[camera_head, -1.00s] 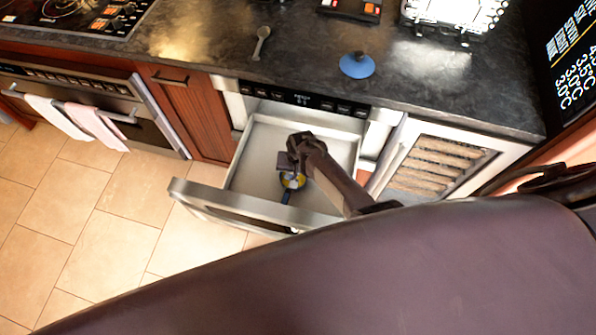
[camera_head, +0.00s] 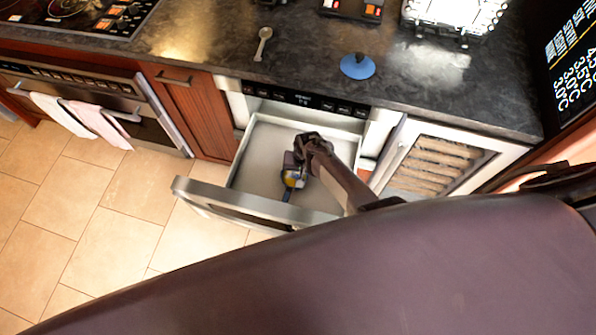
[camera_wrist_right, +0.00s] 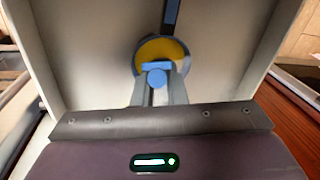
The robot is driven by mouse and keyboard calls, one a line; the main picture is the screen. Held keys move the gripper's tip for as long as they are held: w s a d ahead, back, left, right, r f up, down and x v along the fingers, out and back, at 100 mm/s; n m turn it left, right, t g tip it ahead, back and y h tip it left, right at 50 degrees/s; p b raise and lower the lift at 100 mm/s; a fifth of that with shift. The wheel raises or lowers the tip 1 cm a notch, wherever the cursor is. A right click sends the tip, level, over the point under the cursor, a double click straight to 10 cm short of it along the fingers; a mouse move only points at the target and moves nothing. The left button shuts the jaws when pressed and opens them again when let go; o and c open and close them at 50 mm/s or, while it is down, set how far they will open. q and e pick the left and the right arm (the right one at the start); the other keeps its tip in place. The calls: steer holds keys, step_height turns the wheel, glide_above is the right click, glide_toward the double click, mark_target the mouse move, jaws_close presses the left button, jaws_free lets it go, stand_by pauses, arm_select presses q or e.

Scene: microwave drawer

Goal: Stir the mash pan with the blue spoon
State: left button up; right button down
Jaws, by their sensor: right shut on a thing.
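The mash pan (camera_head: 291,184) is small and blue with yellow mash and sits in the open drawer. Its dark blue handle points toward the drawer front. In the right wrist view the pan's yellow mash (camera_wrist_right: 158,49) lies just beyond my fingertips. My right gripper (camera_head: 298,163) is over the pan, inside the drawer. In its wrist view the fingers (camera_wrist_right: 158,88) are shut on a light blue piece, which I take for the blue spoon (camera_wrist_right: 157,75). The spoon's lower end is hidden, so I cannot tell how deep it is in the mash. My left gripper is not in view.
The pulled-out drawer (camera_head: 190,187) has raised walls around my right gripper, with bare floor inside around the pan. On the dark counter (camera_head: 200,45) lie a grey spoon (camera_head: 263,43) and a blue lid-like disc (camera_head: 357,67). A wine cooler (camera_head: 437,163) stands right.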

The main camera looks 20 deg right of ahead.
steer(key=shift+r+p, duration=2.7)
steer(key=shift+r, duration=1.7)
steer(key=shift+f, duration=0.1)
